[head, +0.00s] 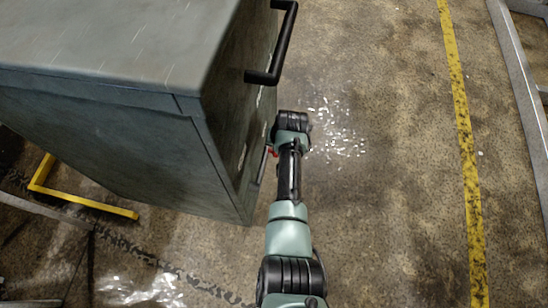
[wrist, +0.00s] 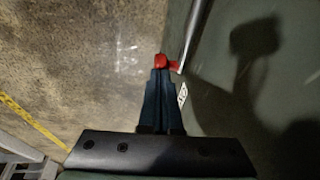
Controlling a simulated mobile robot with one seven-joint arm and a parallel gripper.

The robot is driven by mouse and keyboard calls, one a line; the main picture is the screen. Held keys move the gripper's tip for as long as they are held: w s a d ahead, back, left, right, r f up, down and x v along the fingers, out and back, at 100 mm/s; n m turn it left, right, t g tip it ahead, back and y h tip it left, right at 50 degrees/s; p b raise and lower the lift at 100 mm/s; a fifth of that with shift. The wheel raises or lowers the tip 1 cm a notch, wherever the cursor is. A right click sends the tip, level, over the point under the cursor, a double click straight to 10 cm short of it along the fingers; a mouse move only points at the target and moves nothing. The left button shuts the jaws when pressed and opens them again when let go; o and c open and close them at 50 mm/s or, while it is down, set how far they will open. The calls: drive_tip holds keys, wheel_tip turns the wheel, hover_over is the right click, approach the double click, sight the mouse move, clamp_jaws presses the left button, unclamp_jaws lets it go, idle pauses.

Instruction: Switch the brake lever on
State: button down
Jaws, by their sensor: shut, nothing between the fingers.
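The compactor is a large grey-green cabinet (head: 110,130) at the left in the head view; its side wall (wrist: 240,120) fills the right of the wrist view. A red part (wrist: 162,62), which I take to be the brake lever's end, shows at my gripper's fingertips. A grey metal rod (wrist: 192,35) runs up from beside it along the wall. In the head view a small red spot (head: 271,152) shows between my arm and the cabinet. My gripper (wrist: 160,75) is shut, its tips at or against the red part; contact cannot be told. The head view hides the fingers.
A black bar handle (head: 283,45) sticks out from the cabinet's side above. A yellow bracket (head: 80,200) lies low at the cabinet's left. The floor right of my arm is clear up to a yellow line (head: 463,130) and a metal rail (head: 520,80).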

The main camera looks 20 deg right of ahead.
drive_tip(key=shift+d+f, duration=0.1)
drive_tip(key=shift+f, duration=0.1)
idle(0.4)
drive_tip(key=w+p+v, duration=0.1)
drive_tip(key=p+v, duration=0.7)
drive_tip(key=v, duration=0.6)
drive_tip(key=shift+d+r+p, duration=0.15)
drive_tip(key=shift+d+p, duration=0.2)
drive_tip(key=shift+w, duration=0.1)
